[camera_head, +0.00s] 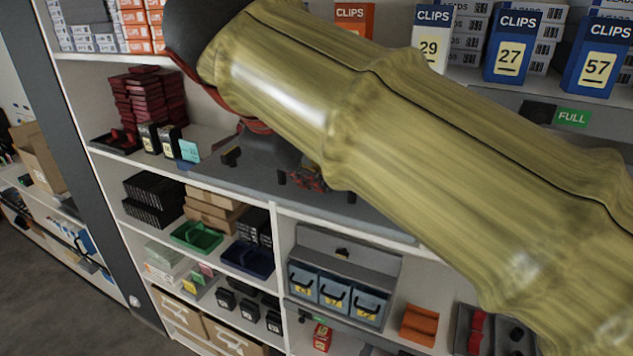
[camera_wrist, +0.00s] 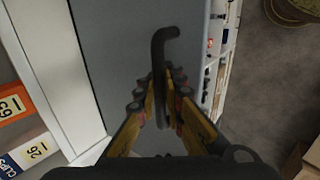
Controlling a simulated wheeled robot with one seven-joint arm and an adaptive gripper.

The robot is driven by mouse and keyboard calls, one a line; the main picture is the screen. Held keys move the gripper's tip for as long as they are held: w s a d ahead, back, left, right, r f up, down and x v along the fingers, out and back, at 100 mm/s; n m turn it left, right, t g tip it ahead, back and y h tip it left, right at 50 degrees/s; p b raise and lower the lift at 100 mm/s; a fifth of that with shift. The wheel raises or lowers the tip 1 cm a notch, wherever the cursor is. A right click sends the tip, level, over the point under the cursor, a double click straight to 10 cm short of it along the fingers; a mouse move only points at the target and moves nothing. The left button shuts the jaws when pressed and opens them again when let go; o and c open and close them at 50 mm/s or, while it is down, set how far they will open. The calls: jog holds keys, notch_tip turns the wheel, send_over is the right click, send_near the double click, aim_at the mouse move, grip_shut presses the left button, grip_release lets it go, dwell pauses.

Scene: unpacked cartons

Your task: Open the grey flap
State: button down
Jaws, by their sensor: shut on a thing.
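The grey flap (camera_wrist: 120,50) fills the middle of the wrist view as a flat, plain panel. A dark hooked handle (camera_wrist: 158,58) stands out from it. My gripper (camera_wrist: 163,95) has its yellow-sided fingers closed on this handle, one on each side. In the head view, my thick yellowish arm crosses the picture. A long grey panel (camera_head: 395,217) shows below it and seems to be the same flap, partly hidden. My gripper (camera_head: 308,178) shows there only in part, and its grip cannot be made out.
White shelving holds blue CLIPS boxes (camera_head: 512,45) at the upper right, dark red boxes (camera_head: 150,98) at the left and blue bins (camera_head: 335,292) below. A green FULL label (camera_head: 572,117) is on a grey strip. Open floor (camera_head: 50,260) shows at the lower left.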

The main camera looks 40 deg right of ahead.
jog(key=shift+r, duration=0.5)
jog(key=c, duration=2.3)
grip_release()
jog(key=shift+c, duration=0.2)
jog(key=shift+o, duration=0.5)
jog(key=shift+s+a, duration=0.1)
jog(key=shift+a, duration=0.1)
jog(key=shift+d, duration=0.15)
jog(key=shift+r, duration=0.1)
jog(key=v, duration=1.2)
